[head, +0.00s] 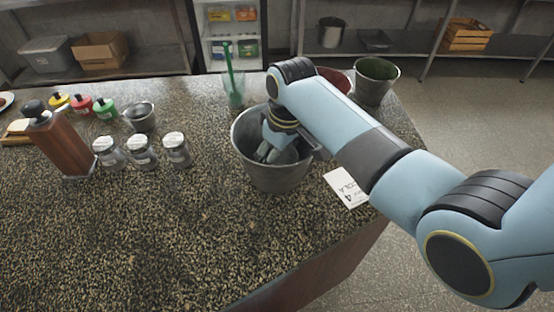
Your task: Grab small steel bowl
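A small steel bowl (140,119) stands upright on the speckled counter at the left, behind several glass jars with metal lids. A much larger grey metal bucket (268,178) stands near the counter's middle. My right arm comes in from the right, and its gripper (268,155) points down inside the bucket's mouth. The bucket's wall and the wrist partly hide the fingers, so I cannot tell whether they are open or shut. My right gripper is well to the right of the small bowl. My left gripper is out of view.
Lidded jars (141,152) and a wooden pepper mill (60,143) stand in front of the small bowl. Coloured-lid bottles (82,106) are to its left. A glass with a green stick (234,92) and another bucket (375,82) stand farther back. The front counter (150,230) is clear.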

